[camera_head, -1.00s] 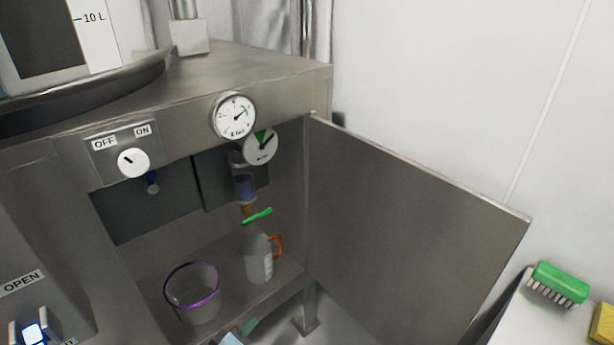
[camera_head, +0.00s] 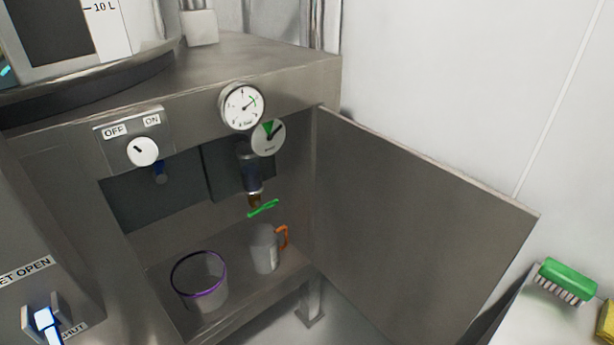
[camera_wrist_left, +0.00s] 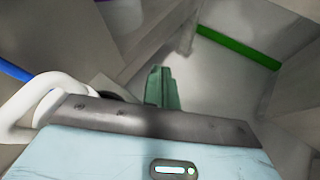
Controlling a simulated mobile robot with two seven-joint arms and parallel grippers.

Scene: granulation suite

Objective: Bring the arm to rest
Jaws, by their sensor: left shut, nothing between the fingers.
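My left gripper (camera_wrist_left: 163,88) shows in the left wrist view, its green fingers together with nothing between them. The pale blue wrist body fills the bottom of that view. Pale surfaces and a green strip (camera_wrist_left: 238,47) lie beyond the fingertips, with no contact visible. Neither gripper shows in the head view now.
An open cabinet holds a purple-rimmed bucket (camera_head: 203,290) and a jug with an orange handle (camera_head: 264,252). Its door (camera_head: 415,225) stands open to the right. A blue-handled valve (camera_head: 46,318) is at lower left. A green brush (camera_head: 567,279) lies on a white surface at right.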

